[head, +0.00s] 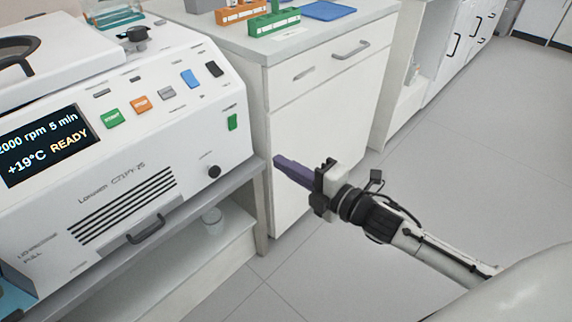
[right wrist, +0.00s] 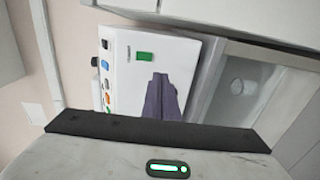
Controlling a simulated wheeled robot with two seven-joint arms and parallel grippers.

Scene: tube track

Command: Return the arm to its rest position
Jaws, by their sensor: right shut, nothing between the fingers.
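My right gripper (head: 281,163) is in the head view, right of centre, in front of the white cabinet and to the right of the centrifuge. Its purple fingers are shut together with nothing between them. In the right wrist view the shut purple fingers (right wrist: 163,98) point toward the side of the centrifuge (right wrist: 130,60), apart from it as far as I can see. My right arm (head: 430,250) reaches in from the lower right over open floor. My left gripper is not in either view.
The white centrifuge (head: 130,190) with a dark display reading READY stands on a grey bench at left. A white cabinet (head: 325,115) bears green (head: 272,20) and orange (head: 238,12) racks and a blue tray (head: 328,10). The grey floor (head: 470,150) at right is clear.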

